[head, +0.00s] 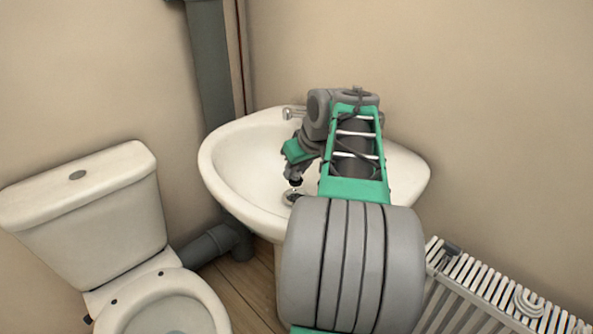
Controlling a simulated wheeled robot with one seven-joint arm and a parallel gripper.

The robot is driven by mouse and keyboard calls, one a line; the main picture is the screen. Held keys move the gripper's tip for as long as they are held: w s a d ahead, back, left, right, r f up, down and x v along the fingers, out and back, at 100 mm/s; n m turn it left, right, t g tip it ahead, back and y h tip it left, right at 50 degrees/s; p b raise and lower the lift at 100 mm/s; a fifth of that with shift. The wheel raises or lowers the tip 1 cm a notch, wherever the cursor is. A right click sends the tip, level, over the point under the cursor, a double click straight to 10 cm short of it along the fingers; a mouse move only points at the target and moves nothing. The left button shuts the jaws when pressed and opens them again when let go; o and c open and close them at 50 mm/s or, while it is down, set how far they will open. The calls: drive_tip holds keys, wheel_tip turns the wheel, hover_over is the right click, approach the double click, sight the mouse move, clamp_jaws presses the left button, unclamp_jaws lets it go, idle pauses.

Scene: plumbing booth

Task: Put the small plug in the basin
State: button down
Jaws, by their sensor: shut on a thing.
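The white basin (228,172) stands against the wall in the head view, with a metal tap (291,113) at its back. My gripper (295,180) points down into the bowl and is shut on the small plug, which is mostly hidden at the dark fingertips. A round grey metal piece (291,198), apparently the drain, shows just below the fingertips. I cannot tell whether the plug touches it. My arm covers the right part of the bowl.
A white toilet (85,215) stands to the left of the basin. A grey pipe (209,75) runs down the wall behind it. A white radiator (500,290) is at the lower right, with a coiled item (528,303) on it.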

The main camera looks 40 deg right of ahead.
sight(298, 181)
drive_tip(key=shift+f+b, duration=1.7)
drive_tip(key=shift+f, duration=0.8)
drive_tip(key=c, duration=1.1)
unclamp_jaws()
drive_tip(key=shift+o, duration=0.2)
drive_tip(key=shift+r, duration=0.1)
drive_tip(key=p+v, duration=0.3)
drive_tip(key=v, duration=0.4)
drive_tip(key=shift+s+r, duration=0.2)
drive_tip(key=shift+r, duration=0.1)
